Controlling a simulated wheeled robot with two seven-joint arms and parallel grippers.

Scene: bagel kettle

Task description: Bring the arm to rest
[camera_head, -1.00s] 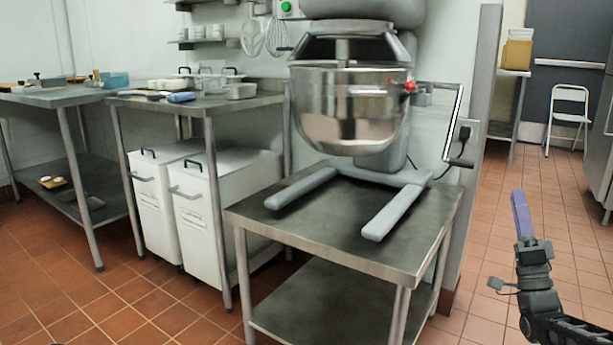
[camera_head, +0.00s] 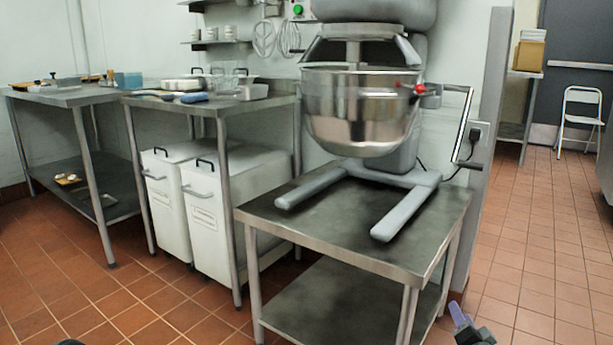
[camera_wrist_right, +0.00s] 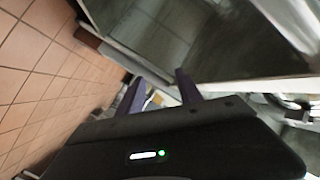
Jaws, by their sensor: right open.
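My right gripper (camera_head: 458,314) shows at the bottom edge of the head view, right of the mixer table's front leg. Only a purple fingertip and part of the dark hand are visible there; the arm behind is cut off. In the right wrist view its two purple fingers (camera_wrist_right: 160,92) stand apart with nothing gripped between them, so it is open. My left gripper does not show clearly; only a small dark shape is at the bottom left edge of the head view.
A steel table (camera_head: 345,225) bears a large mixer with a steel bowl (camera_head: 360,115). Two white bins (camera_head: 225,205) stand under the counter to its left. Tiled floor (camera_head: 540,235) is open at the right, with a white folding chair (camera_head: 582,115) farther back.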

